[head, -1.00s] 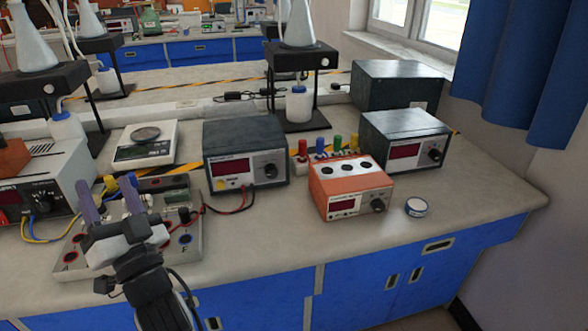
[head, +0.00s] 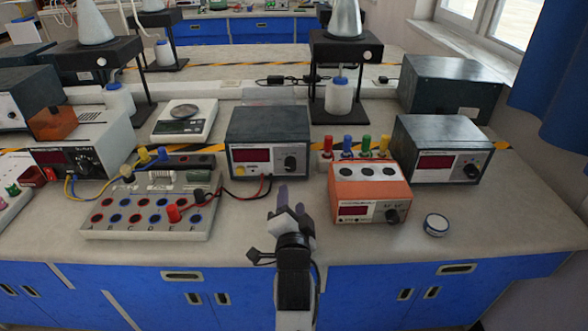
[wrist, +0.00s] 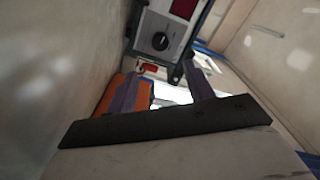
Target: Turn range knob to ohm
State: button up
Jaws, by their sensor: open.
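A dark-topped meter (head: 268,142) with a red display stands at mid-bench, with red and black leads at its front. Its black round knob (head: 290,162) is on the right of its pale front panel. In the wrist view a black knob (wrist: 160,41) beside a red display shows at the top, beyond my fingers. The markings around the knobs are too small to read. My gripper (head: 290,200) is open and empty, in front of and a little below the meter, apart from the knob. Its two purple fingers also show in the wrist view (wrist: 162,86).
An orange instrument (head: 368,194) with its own knob stands close to the right of my gripper. A terminal board (head: 150,228) with wires lies left. Another dark meter (head: 440,150) and a small round tin (head: 436,226) are at right.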

aim_at(291, 167)
jog(key=w+p, duration=0.2)
jog(key=w, duration=0.9)
jog(key=shift+w, duration=0.35)
jog(key=c, duration=1)
